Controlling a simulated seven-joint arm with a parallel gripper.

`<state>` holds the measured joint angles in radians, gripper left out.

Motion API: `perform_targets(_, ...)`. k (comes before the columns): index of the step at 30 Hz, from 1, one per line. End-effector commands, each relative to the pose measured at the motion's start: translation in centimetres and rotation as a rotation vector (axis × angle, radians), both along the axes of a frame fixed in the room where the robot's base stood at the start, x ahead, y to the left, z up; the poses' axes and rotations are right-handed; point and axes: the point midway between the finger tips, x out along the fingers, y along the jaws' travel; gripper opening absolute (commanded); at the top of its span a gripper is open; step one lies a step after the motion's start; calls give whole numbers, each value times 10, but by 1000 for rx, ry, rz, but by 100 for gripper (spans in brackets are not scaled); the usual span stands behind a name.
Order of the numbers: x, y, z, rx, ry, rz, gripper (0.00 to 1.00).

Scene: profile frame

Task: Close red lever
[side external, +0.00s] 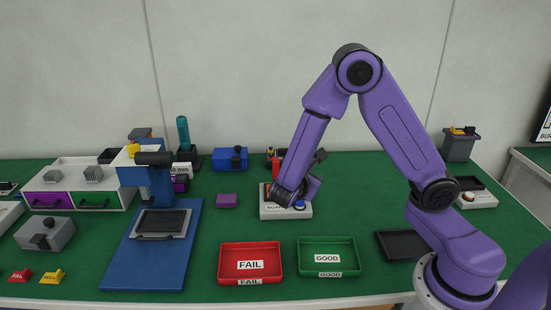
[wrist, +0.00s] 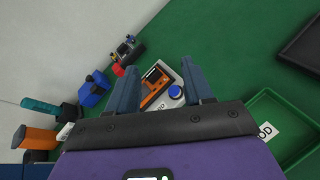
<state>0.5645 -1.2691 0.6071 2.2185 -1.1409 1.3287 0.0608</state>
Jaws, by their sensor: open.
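A small red part (wrist: 118,70), which may be the red lever, sits at the front of a dark holder in the wrist view. A red part also shows on that holder in the side external view (side external: 275,162); its shape and position are too small to tell. My gripper (wrist: 162,74) is open, with its two fingers apart. It is above the white board box (side external: 285,212), which bears an orange device (wrist: 156,90) and a blue button (wrist: 175,93). The red part lies beyond the left finger, apart from it. My wrist hides part of the box in the side external view.
A blue box (side external: 230,159) with a dark handle stands left of the holder. The red FAIL tray (side external: 228,265) and green GOOD tray (side external: 310,262) lie in front. A blue-based press (side external: 120,255) stands left.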

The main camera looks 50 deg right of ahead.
Motion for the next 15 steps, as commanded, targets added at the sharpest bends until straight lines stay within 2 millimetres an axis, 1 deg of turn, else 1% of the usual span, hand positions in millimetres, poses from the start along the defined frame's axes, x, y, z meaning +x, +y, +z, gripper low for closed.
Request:
perform_targets(1,14,-4,-8,-70,14,34,51)
perform_targets(3,34,-8,-16,-158,27,90,51)
perform_targets(5,49,-11,-25,-227,39,140,51)
perform_targets(6,59,-12,-32,-271,49,175,51)
perform_targets(9,81,-14,-51,-365,71,265,51)
perform_targets(12,97,-15,-71,-432,91,348,51)
perform_targets(15,107,-15,-87,-473,102,414,51)
